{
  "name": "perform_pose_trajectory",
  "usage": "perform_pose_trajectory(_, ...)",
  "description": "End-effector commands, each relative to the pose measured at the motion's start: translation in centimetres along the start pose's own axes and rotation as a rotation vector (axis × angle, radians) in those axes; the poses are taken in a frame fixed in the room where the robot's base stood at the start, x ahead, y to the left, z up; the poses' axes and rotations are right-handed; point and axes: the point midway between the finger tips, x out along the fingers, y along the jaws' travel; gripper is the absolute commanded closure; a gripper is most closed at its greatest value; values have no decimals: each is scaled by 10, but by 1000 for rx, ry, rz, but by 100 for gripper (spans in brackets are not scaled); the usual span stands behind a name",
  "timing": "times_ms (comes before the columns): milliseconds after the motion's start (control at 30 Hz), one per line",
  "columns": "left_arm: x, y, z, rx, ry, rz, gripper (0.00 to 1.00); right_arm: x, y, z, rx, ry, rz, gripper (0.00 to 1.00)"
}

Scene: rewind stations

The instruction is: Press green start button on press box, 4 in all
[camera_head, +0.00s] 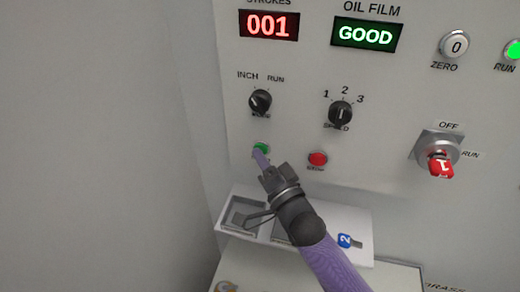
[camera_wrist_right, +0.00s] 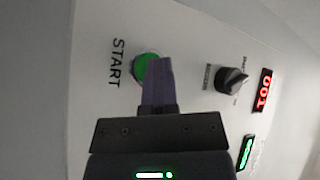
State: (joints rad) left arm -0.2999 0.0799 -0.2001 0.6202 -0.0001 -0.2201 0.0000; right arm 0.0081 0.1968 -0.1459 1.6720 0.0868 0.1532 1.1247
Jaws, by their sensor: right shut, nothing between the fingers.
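The press box (camera_head: 300,165) is a light grey panel in the head view. Its green start button (camera_head: 262,147) is at the lower left, partly covered by the fingertips of my right gripper (camera_head: 260,157). In the right wrist view the green button (camera_wrist_right: 146,67) sits beside the word START, and my right gripper's purple fingers (camera_wrist_right: 160,75) are shut and overlap its edge. I cannot tell whether they touch it. The red STROKES display (camera_head: 269,25) reads 001. My left gripper is not in view.
A red button (camera_head: 318,159) is just right of the start button. Dark knobs (camera_head: 260,101) and (camera_head: 340,114) sit above. A red key switch (camera_head: 440,164) is at the right, set toward RUN. A tray (camera_head: 243,214) juts out below the panel.

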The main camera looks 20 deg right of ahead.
Motion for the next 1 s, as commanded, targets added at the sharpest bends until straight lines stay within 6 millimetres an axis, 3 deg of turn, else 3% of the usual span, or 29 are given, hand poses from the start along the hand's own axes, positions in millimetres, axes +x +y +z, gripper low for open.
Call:
perform_pose_trajectory(600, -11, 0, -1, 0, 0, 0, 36, -12, -9, 8, 1, 0, 1, 100)
perform_pose_trajectory(1000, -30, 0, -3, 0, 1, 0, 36, -40, -30, 28, 2, -1, 2, 100)
